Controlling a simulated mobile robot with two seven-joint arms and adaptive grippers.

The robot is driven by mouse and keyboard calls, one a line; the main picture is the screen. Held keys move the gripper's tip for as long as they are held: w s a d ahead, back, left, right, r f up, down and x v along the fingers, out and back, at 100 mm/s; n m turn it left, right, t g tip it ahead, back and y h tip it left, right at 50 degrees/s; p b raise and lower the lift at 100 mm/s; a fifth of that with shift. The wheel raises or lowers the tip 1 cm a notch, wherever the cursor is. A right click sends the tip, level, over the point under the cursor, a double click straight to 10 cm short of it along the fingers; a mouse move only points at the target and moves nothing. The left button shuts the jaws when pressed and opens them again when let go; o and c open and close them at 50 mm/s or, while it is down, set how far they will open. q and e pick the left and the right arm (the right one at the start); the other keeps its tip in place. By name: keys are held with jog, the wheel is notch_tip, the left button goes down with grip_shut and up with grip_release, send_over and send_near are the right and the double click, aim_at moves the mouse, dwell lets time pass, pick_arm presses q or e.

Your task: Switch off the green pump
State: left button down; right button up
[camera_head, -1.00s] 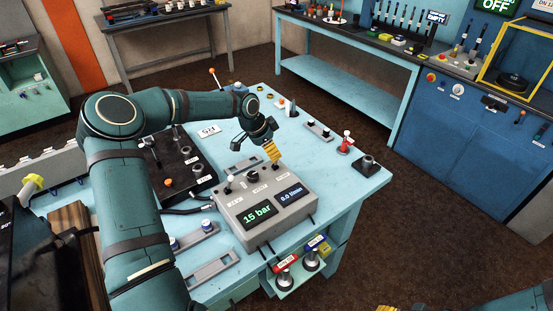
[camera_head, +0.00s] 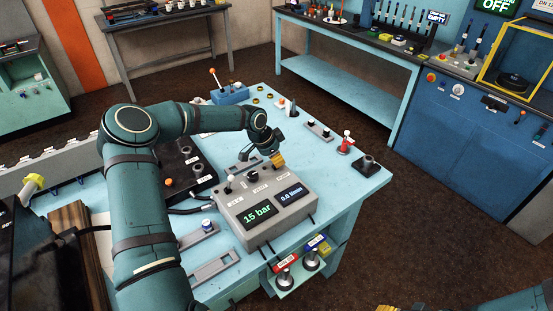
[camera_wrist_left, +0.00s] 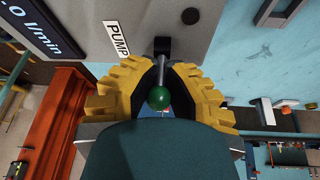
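The grey control box (camera_head: 265,208) on the light blue table shows "15 bar" and "0.0 l/min". The green pump switch is a lever with a green ball (camera_wrist_left: 159,98), beside the "PUMP" label (camera_wrist_left: 117,39) in the left wrist view. My left gripper (camera_head: 278,160) is low at the far right corner of the box. In the left wrist view its yellow fingers (camera_wrist_left: 162,72) stand close on either side of the lever; whether they press on it I cannot tell.
A white-tipped lever (camera_head: 229,183) and a dark knob (camera_head: 253,176) stand on the same box. A red fitting (camera_head: 346,143) and a dark block (camera_head: 369,165) sit at the table's right. Two labelled connectors (camera_head: 311,260) stick out at the front.

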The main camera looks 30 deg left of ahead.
pick_arm(q)
jog(key=shift+w+d+g+y, duration=0.1)
jog(key=shift+w+g+y, duration=0.2)
jog(key=shift+g, duration=0.1)
jog(key=shift+w+g+y, duration=0.1)
jog(key=shift+g+y, duration=0.2)
jog(key=shift+g, duration=0.5)
jog(key=c, duration=1)
grip_release()
jog(key=shift+o, duration=0.2)
notch_tip(320, 180, up, 12)
jog(key=s+a, duration=0.1)
jog(key=shift+a, duration=0.35)
jog(key=shift+f, duration=0.15)
